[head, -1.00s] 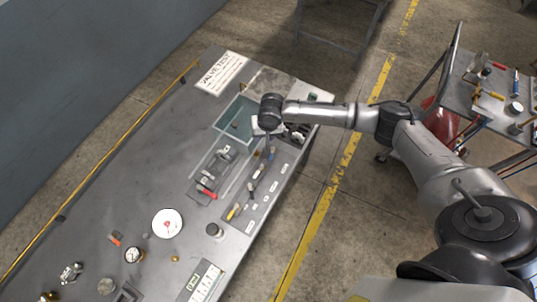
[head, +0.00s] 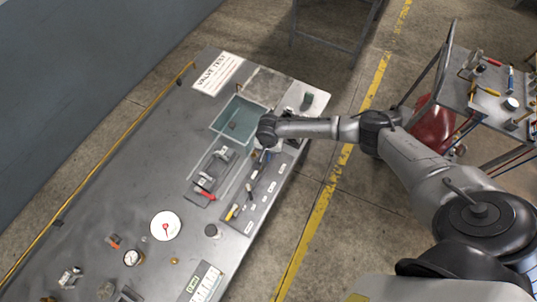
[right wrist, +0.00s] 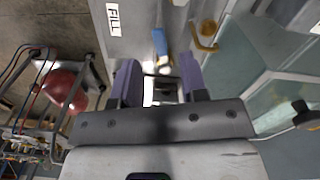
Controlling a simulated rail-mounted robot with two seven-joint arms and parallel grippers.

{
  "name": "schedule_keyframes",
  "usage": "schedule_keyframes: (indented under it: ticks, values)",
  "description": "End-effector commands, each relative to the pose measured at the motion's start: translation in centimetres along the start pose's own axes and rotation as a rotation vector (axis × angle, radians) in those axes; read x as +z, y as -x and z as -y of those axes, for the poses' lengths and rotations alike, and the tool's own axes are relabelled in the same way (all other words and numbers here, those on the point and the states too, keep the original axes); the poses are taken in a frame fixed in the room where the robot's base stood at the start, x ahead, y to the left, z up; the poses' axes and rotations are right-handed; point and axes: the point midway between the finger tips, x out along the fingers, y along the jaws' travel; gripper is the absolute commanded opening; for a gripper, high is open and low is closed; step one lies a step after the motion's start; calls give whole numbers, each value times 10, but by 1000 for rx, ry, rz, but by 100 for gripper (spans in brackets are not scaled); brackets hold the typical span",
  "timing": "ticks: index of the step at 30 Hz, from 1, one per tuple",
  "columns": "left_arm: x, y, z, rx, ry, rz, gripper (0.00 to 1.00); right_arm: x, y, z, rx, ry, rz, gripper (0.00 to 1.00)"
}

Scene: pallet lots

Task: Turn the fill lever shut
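The fill lever, as far as its place beside the FILL label (right wrist: 113,19) shows, has a blue handle (right wrist: 159,42) in the right wrist view. It points away from my right gripper (right wrist: 160,78), with a pale metal part at its near end. My right gripper is open, its two purple-grey fingers on either side of a small metal and black fitting. I cannot tell whether the fingers touch it. In the head view my right gripper (head: 262,148) is mostly hidden under my wrist, at the valve panel's far end. My left gripper is not in view.
A teal tank (head: 238,119) lies just left of my right wrist. A row of labelled levers, a red-handled tool (head: 205,193) and a white dial (head: 165,225) lie nearer on the bench. A VALVE TEST sheet (head: 217,73) is behind. A tool cart (head: 490,85) stands right.

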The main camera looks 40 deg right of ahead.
Motion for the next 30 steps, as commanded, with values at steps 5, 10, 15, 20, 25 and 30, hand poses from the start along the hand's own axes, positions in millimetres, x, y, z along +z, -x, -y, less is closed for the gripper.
schedule_keyframes:
  ticks: [5,10,15,20,25,30]
  values:
    - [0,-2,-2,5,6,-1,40,0,-23,0,0,0,1,40]
    - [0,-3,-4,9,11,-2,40,1,-33,0,-1,1,1,40]
    - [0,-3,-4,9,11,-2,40,0,-37,0,0,1,0,40]
    - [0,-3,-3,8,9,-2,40,0,-37,0,-1,1,0,40]
    - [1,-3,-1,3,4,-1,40,0,-37,0,-1,1,0,30]
    - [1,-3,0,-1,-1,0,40,0,-37,0,-1,1,0,14]
